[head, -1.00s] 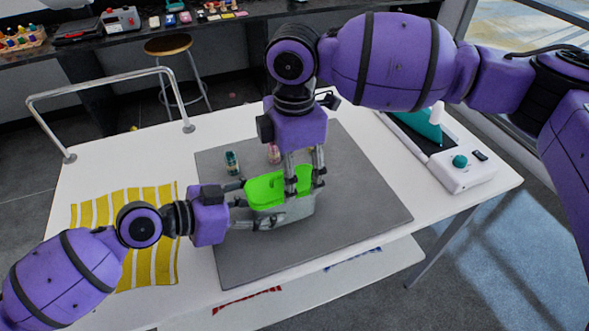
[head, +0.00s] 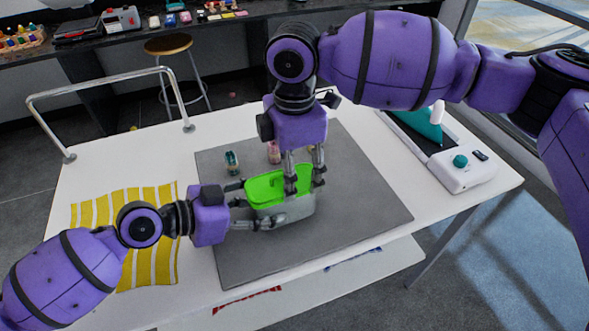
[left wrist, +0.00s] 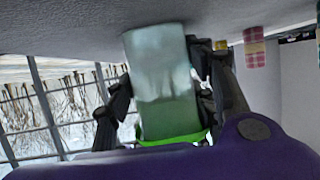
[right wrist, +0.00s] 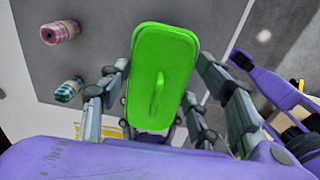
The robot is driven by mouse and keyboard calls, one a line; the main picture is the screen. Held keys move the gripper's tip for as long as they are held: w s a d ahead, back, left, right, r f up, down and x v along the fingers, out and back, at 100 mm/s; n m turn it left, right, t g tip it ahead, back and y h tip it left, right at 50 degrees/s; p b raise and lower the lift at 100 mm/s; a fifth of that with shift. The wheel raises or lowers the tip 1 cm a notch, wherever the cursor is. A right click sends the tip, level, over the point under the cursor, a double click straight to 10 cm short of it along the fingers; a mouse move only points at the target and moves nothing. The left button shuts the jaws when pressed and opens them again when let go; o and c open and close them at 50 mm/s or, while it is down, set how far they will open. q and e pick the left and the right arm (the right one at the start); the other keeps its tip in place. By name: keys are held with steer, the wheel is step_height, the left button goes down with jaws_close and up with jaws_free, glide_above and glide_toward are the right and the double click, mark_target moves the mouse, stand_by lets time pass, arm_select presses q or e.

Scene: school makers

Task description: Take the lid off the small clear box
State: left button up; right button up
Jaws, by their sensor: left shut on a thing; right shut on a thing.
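The small clear box (head: 290,213) is on the grey mat in the head view, under its bright green lid (head: 264,190). My left gripper (head: 258,204) is shut on the box from the left. In the left wrist view the pale translucent box (left wrist: 162,85) sits between its fingers, with a green rim at the bottom. My right gripper (head: 305,187) comes from above and is shut on the lid. In the right wrist view the lid (right wrist: 150,65) with its raised handle lies between the fingers. I cannot tell whether lid and box touch all round.
A teal-wrapped spool (head: 231,161) and a pink one (head: 273,152) stand behind the box on the grey mat (head: 350,220). A yellow striped cloth (head: 150,260) lies left. A white device with a teal iron (head: 455,165) is at the right. The mat's right side is clear.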

arm_select(q)
steer(key=shift+s+f, duration=0.1)
arm_select(e)
steer(key=shift+r, duration=1)
steer(key=shift+c, duration=0.2)
steer(key=shift+r, duration=2)
arm_select(q)
steer(key=o, duration=1.8)
steer(key=shift+c, duration=0.2)
